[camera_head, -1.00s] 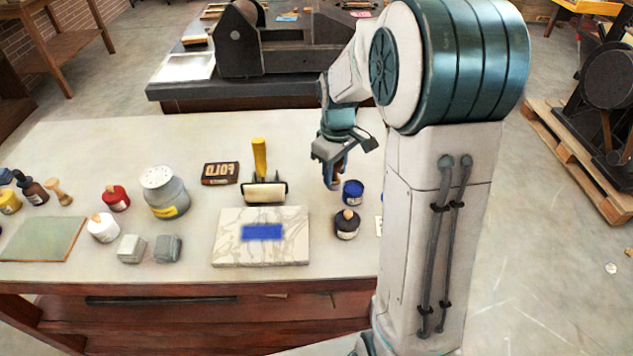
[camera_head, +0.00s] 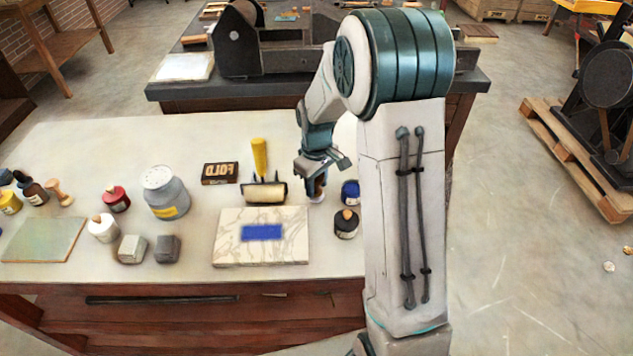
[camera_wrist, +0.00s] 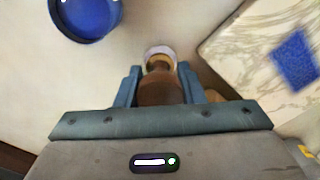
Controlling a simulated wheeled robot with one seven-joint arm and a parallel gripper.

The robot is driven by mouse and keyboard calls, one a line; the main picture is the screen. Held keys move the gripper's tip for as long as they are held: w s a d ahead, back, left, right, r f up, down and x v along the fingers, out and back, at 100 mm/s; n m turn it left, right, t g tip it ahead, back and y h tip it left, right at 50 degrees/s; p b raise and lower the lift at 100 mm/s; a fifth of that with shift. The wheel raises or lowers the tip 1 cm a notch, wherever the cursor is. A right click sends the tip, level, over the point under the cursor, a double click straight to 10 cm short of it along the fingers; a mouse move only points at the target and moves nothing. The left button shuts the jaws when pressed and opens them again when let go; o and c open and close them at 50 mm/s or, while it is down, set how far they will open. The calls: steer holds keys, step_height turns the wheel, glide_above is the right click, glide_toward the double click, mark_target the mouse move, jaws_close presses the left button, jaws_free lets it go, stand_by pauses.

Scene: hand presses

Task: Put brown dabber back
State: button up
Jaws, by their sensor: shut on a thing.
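My gripper (camera_head: 316,178) is shut on the brown dabber (camera_wrist: 158,88). In the wrist view my gripper's fingers (camera_wrist: 158,78) sit on both sides of its brown handle, and its pale round end shows beyond them. In the head view the dabber (camera_head: 317,189) hangs below the fingers, pale end down, near the tabletop. I cannot tell whether it touches the table. It is between the marble slab (camera_head: 285,255) and a blue pot (camera_head: 350,192), which also shows in the wrist view (camera_wrist: 87,14).
A dark bottle (camera_head: 346,226) stands right of the slab, in front of the blue pot. A yellow-handled roller (camera_head: 264,193) and a FOLD block (camera_head: 220,173) are behind the slab. Bottles, a grey can (camera_head: 165,193) and grey blocks stand left. The table's back is clear.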

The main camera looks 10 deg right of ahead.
steer(key=o, duration=1)
steer(key=shift+f, duration=0.1)
step_height(320, 180, up, 12)
steer(key=shift+r, duration=0.15)
steer(key=s+r+m+t, duration=0.2)
steer(key=s+m, duration=0.5)
steer(key=s, duration=1.5)
steer(key=shift+s+r+t, duration=0.25)
steer(key=shift+r+t, duration=0.15)
steer(key=shift+r, duration=0.25)
